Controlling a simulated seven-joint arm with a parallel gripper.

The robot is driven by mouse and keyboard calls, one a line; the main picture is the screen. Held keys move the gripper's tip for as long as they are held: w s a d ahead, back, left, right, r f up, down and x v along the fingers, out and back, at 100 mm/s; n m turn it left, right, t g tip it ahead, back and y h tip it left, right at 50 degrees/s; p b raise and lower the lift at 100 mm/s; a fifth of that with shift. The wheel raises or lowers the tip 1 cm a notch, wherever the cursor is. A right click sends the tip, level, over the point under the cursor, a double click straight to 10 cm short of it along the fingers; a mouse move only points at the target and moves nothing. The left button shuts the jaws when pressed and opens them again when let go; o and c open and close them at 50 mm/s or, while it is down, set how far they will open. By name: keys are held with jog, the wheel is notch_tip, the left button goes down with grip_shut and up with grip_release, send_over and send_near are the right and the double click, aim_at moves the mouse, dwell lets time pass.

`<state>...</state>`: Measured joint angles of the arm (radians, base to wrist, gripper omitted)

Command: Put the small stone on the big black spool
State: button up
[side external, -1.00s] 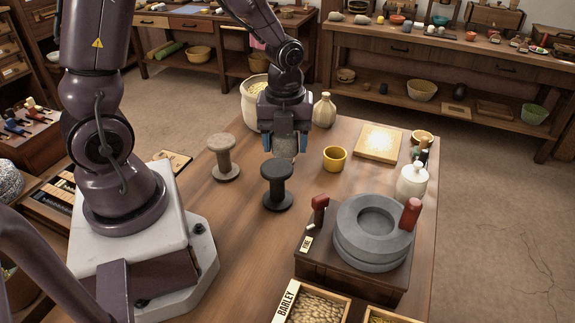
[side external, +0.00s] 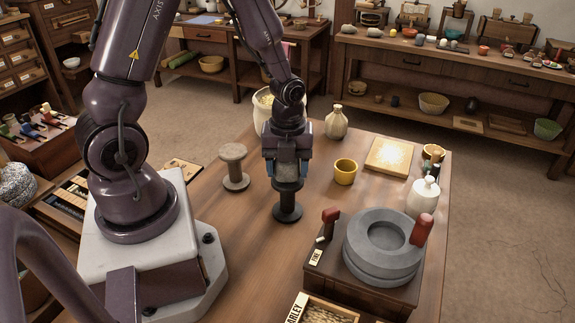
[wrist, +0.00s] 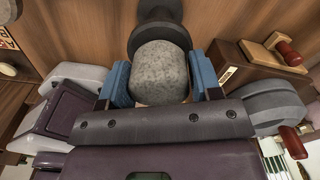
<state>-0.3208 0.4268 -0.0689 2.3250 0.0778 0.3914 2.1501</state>
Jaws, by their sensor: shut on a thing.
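My gripper (side external: 287,172) is shut on a grey, speckled small stone (wrist: 160,73), which sits between the blue fingers. In the side view the stone (side external: 286,170) is just above the top of the big black spool (side external: 287,207), which stands upright on the table. In the wrist view the black spool (wrist: 155,12) shows partly behind the stone. The stone and fingers hide part of the spool's top. I cannot tell whether stone and spool touch.
A grey spool (side external: 234,168) stands left of the black one. A yellow cup (side external: 345,172) is to the right. A stone quern (side external: 383,247) with red handles stands front right. A big pot (side external: 262,108) and a cream bottle (side external: 336,123) are behind.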

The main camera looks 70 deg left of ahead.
jog(key=shift+f, duration=0.1)
jog(key=o, duration=1.1)
notch_tip(320, 180, up, 12)
jog(key=s+d+r+n+t, duration=0.2)
jog(key=r+n, duration=0.4)
jog(key=n, duration=0.5)
jog(key=s+d+r+n+t, duration=0.3)
jog(key=s+d+r+n, duration=0.2)
jog(key=n, duration=0.6)
jog(key=shift+s+d+r+n+t, duration=0.2)
jog(key=shift+s+r+n+t, duration=0.1)
jog(key=shift+s+r, duration=0.25)
jog(key=shift+s+f, duration=0.1)
